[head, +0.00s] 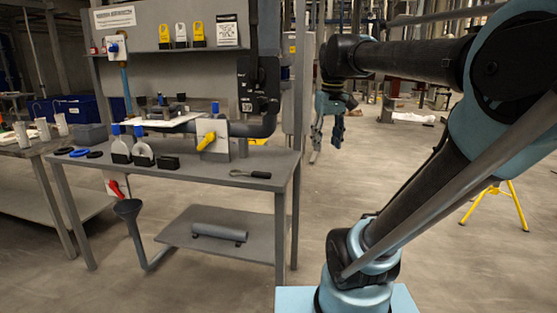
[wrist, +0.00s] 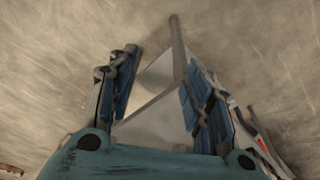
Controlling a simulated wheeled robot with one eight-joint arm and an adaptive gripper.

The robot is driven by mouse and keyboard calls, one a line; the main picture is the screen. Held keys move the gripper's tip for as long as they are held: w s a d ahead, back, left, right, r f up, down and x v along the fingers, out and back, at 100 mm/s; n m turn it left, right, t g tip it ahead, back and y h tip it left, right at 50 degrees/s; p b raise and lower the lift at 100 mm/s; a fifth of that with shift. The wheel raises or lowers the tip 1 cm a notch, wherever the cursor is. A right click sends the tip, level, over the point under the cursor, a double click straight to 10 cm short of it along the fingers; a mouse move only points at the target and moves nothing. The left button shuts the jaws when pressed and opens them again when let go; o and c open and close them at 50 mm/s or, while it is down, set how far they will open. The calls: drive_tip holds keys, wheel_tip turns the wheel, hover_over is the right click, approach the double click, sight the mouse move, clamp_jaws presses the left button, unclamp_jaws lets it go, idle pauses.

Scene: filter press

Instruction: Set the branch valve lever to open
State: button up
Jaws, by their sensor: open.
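Several levers show in the head view, and I cannot tell by label which is the branch valve lever. A yellow lever (head: 207,142) sits slanted on a pale plate (head: 213,131) at the bench's right part. A red lever (head: 117,188) is on a pale plate below the bench top. A small blue lever (head: 113,47) is on a white plate on the back panel. My gripper (head: 327,144) hangs in the air right of the bench, apart from all levers. In the wrist view, my gripper (wrist: 166,80) is open and empty, above the floor.
The grey bench (head: 200,163) holds two flasks (head: 131,148), dark blocks and a black-handled tool (head: 250,174). A dark pipe (head: 262,128) runs behind the yellow lever. A funnel (head: 128,208) stands by the bench front. A yellow stand (head: 497,205) is at right. Floor between is clear.

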drive_tip(key=s+d+f+m, duration=0.1)
drive_tip(key=s+f, duration=0.5)
drive_tip(key=f, duration=0.6)
drive_tip(key=s+d+f+m, duration=0.2)
drive_tip(key=s+f, duration=0.4)
drive_tip(key=f, duration=0.6)
drive_tip(key=shift+s+d+f+t, duration=0.15)
drive_tip(key=shift+d+t, duration=0.25)
drive_tip(key=shift+d, duration=0.25)
drive_tip(key=shift+w+f, duration=0.2)
drive_tip(key=shift+w, duration=0.3)
drive_tip(key=shift+a, duration=0.1)
